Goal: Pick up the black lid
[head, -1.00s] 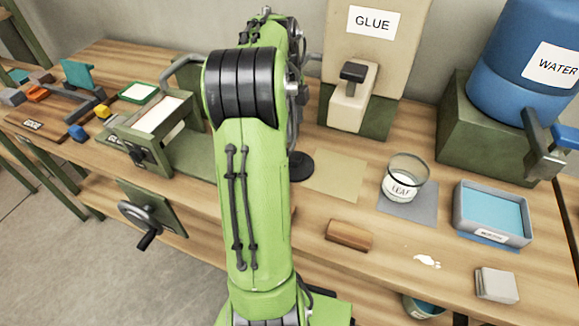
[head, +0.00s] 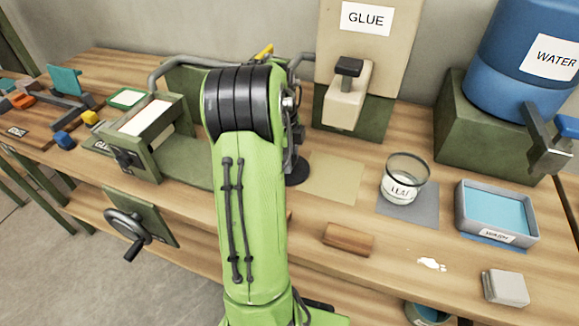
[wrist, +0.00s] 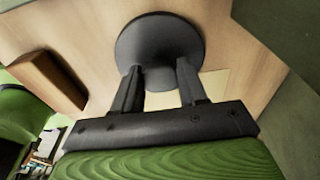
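The black lid (head: 298,172) lies on the wooden table just right of my green arm in the head view, partly hidden by the arm. In the wrist view the lid (wrist: 158,32) is a dark round disc straight ahead of my gripper (wrist: 160,68). The two fingers stand apart, with their tips overlapping the lid's near edge in the picture. I cannot tell whether they touch it. Nothing is clearly held between them. The head view hides my gripper behind the arm.
A tan sheet (head: 335,178) lies right of the lid. The glue dispenser (head: 347,95) stands behind. The LEAF jar (head: 405,172), wash tray (head: 496,237) and brown block (head: 348,238) are to the right. A press with a crank (head: 125,225) is left.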

